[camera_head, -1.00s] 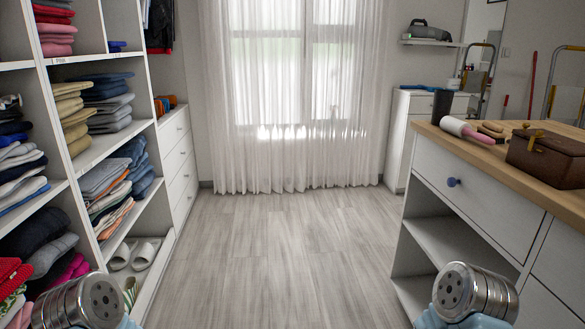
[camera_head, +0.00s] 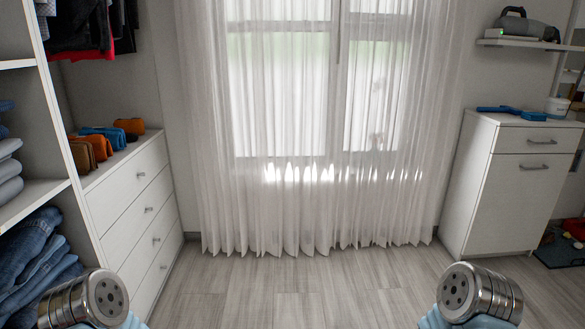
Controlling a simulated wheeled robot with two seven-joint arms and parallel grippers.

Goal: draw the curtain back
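A sheer white curtain (camera_head: 315,205) hangs straight ahead, drawn across the window (camera_head: 285,80). It spans from the left drawers almost to the right cabinet, and its hem ends just above the floor. Light comes through it. At the bottom left and bottom right I see rounded metal parts of my own arms. The fingers of both grippers are out of view, and nothing of mine touches the curtain.
White drawers (camera_head: 140,220) with folded orange and blue items stand at left, beside shelves of clothes (camera_head: 38,265). A white cabinet (camera_head: 515,190) stands at right, below a wall shelf (camera_head: 525,44). The wood floor (camera_head: 300,290) between them is clear.

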